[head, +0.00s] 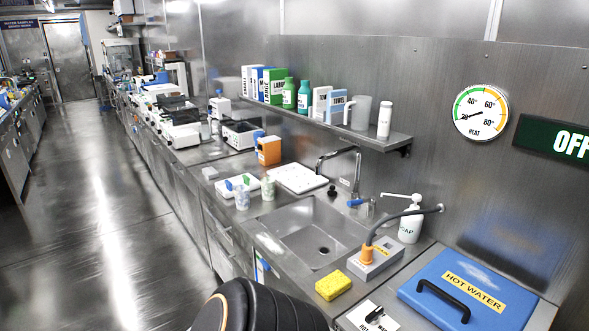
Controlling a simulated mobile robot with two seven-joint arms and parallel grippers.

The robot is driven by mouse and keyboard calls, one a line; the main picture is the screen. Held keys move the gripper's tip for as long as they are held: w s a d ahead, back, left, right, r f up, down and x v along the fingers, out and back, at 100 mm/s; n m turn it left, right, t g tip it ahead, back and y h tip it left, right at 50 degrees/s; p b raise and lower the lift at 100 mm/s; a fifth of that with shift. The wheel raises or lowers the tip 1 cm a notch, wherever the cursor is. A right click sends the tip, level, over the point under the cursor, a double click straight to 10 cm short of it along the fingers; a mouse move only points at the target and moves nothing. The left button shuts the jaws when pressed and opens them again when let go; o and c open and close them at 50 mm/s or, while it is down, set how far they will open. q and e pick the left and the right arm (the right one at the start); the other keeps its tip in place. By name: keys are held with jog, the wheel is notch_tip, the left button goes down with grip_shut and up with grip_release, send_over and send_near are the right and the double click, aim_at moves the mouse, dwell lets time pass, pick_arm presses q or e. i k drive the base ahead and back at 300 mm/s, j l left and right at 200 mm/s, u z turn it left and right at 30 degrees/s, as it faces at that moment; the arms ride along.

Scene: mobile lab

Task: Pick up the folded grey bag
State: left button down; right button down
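I cannot make out a folded grey bag anywhere in the head view. A small grey item (209,173) lies on the counter left of the white rack, too small to identify. Neither of my grippers is in view. A black rounded part with an orange ring at the bottom edge looks like part of my own arm, and it hides some of the counter front and floor.
A steel counter holds a sink (318,238), yellow sponge (333,285), soap bottle (411,222), grey box with a cable (374,262) and blue hot water lid (468,290). A wall shelf (350,133) carries bottles and boxes. The aisle floor (100,220) is clear.

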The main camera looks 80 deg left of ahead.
aim_at(210, 173)
jog(key=u, duration=3.2)
jog(key=i+j, duration=0.2)
jog(key=i, duration=0.25)
jog(key=i+j, duration=0.2)
jog(key=i, duration=0.25)
jog(key=i+j, duration=0.2)
jog(key=i, duration=0.25)
jog(key=i+j, duration=0.2)
jog(key=i, duration=0.25)
